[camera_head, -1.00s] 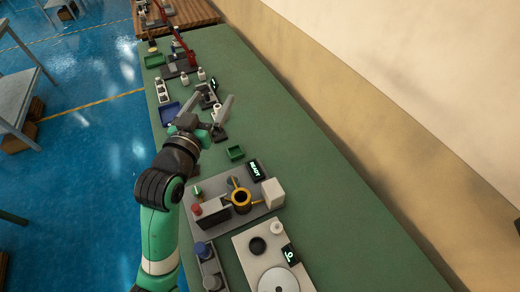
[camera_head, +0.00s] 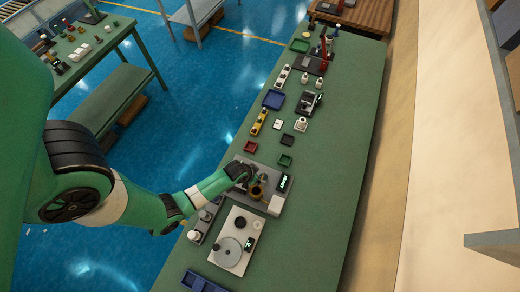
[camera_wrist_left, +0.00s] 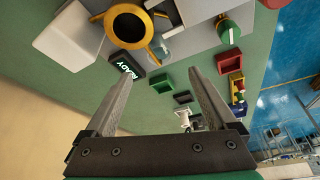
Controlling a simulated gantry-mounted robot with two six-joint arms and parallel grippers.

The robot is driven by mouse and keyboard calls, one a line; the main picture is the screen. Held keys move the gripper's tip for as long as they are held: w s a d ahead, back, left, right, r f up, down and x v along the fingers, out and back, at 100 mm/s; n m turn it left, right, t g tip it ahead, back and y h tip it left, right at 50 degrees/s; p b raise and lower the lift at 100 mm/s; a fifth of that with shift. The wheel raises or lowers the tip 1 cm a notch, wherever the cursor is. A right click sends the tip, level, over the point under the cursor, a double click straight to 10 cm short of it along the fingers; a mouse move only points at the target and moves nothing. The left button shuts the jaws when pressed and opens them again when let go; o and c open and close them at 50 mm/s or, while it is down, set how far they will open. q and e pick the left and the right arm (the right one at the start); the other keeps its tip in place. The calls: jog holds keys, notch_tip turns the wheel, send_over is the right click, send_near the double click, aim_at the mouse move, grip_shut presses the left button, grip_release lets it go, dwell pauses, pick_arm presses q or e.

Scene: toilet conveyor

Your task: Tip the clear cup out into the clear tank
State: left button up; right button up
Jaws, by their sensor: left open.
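My left gripper (camera_wrist_left: 160,72) is open and empty, its two fingers apart in the left wrist view. In the head view my left arm reaches in from the left, and its gripper (camera_head: 245,174) is over the grey station (camera_head: 240,190), hiding part of it. The station carries a yellow-rimmed dark ring (camera_wrist_left: 130,24), which lies beyond the fingertips in the wrist view. I cannot make out the clear cup or the clear tank for certain in either view. My right gripper is not in view.
The station has a lit READY display (camera_head: 284,183), a white block (camera_head: 275,205) and a green knob (camera_wrist_left: 228,30). A white plate with a disc (camera_head: 229,252) lies in front. Green (camera_head: 285,160) and red (camera_head: 250,147) trays lie behind. The bench's right strip is clear.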

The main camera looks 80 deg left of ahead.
pick_arm(q)
jog(key=b, duration=0.9)
send_near(266, 177)
jog(key=x, duration=0.5)
jog(key=shift+s+f, duration=0.15)
jog(key=shift+w+f, duration=0.2)
jog(key=shift+f, duration=0.2)
jog(key=c, duration=1.4)
jog(key=shift+w+a, duration=0.1)
jog(key=shift+a, duration=0.05)
